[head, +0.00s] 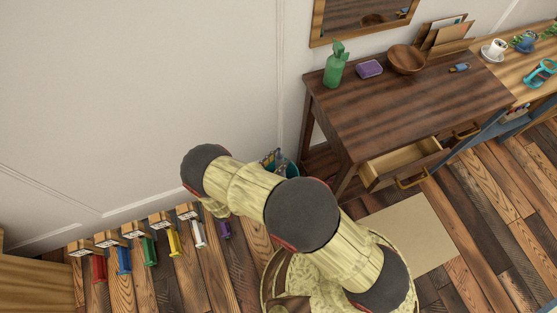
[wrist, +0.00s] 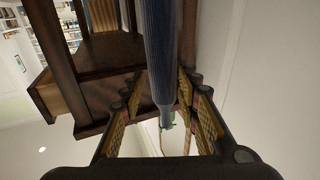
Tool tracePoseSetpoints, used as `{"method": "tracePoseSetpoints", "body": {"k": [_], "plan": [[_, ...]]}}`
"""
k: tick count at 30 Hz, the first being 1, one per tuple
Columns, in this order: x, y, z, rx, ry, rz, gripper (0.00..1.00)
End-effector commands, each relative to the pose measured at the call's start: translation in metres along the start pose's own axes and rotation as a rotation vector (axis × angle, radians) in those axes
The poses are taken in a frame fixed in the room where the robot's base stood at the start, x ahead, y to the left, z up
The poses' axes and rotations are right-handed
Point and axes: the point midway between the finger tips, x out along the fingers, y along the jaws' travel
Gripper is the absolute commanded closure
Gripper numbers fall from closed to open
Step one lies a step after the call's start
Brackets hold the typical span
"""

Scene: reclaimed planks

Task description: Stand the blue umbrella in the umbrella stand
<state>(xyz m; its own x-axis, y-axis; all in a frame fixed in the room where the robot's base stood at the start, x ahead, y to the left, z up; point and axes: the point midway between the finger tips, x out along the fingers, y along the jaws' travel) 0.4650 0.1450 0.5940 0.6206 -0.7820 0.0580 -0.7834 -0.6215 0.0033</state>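In the wrist view, a long dark blue-grey shaft, which looks like the blue umbrella (wrist: 159,50), runs between the fingers of my gripper (wrist: 161,88). The fingers close in from both sides and appear shut on it; its narrow end shows below them in the picture. In the head view my arm hides the gripper and the held umbrella. A teal round container (head: 290,166), possibly the umbrella stand, stands by the wall left of the desk. Slim coloured items show inside it, and my arm covers much of it.
A dark wooden desk (head: 400,105) with an open drawer (head: 402,158) stands right of the container. Several coloured items under labelled wooden blocks (head: 134,229) line the wall at lower left.

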Motion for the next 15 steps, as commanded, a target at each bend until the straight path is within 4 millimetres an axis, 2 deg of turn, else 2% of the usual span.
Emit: {"method": "tracePoseSetpoints", "body": {"k": [6, 15], "plan": [[0.0000, -0.0001, 0.0000, 0.000, 0.000, 0.000, 0.54], [0.0001, 0.0001, 0.0001, 0.000, -0.001, 0.000, 0.54]]}}
